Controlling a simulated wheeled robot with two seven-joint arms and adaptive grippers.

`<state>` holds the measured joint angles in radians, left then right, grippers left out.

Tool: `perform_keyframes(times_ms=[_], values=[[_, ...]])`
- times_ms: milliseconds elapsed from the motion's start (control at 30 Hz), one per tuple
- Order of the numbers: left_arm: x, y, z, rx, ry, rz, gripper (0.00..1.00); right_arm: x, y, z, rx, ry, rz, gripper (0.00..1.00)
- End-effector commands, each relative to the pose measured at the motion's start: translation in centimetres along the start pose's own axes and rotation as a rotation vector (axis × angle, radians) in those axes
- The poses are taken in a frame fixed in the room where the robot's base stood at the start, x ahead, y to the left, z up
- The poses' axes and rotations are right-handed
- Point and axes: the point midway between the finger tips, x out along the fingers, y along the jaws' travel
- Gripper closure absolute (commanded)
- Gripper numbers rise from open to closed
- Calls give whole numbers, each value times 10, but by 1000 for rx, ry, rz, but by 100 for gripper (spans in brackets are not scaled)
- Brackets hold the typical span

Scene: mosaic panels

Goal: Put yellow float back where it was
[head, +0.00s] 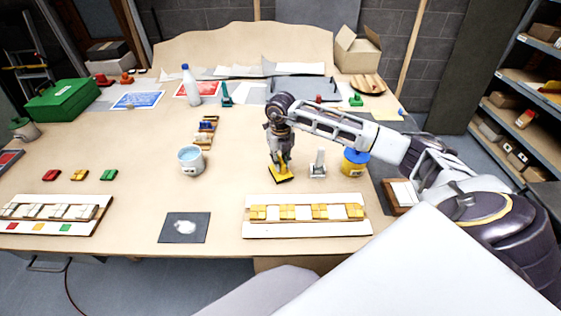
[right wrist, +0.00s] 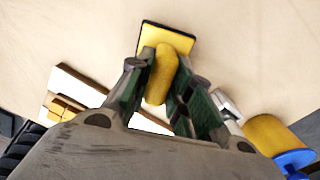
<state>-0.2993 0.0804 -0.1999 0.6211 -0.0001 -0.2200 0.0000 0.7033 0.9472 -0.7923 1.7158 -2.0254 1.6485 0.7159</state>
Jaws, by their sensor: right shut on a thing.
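The yellow float (head: 280,174) has a yellow back, a dark base and a yellow handle. My right gripper (head: 280,158) is shut on its handle from above. In the right wrist view the float (right wrist: 167,38) shows between the two fingers (right wrist: 160,85), with its handle pinched by them. The float is at or just above the table in the head view; I cannot tell if it touches. It stands left of a grey-white upright tool (head: 318,164). My left gripper does not show.
A yellow tub with a blue lid (head: 355,162) stands right of the upright tool. A white panel with yellow tiles (head: 307,232) lies in front. A water bucket (head: 191,160) stands to the left, and a dark mat with white powder (head: 184,228) lies front left. Bare tabletop (head: 235,180) lies between.

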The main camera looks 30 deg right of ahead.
Motion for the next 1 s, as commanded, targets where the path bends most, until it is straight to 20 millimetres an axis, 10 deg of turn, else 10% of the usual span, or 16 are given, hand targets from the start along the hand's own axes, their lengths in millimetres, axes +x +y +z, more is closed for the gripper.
perform_keyframes(times_ms=[533, 567, 700, 1000], values=[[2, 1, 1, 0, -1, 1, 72, 9, 0, 0, 0, -2, 0, 98], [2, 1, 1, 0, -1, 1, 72, 10, 0, 0, 0, -1, 0, 78], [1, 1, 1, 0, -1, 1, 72, 9, 0, 0, 0, -1, 0, 60], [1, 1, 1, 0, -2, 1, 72, 9, 0, 0, 0, -1, 0, 57]])
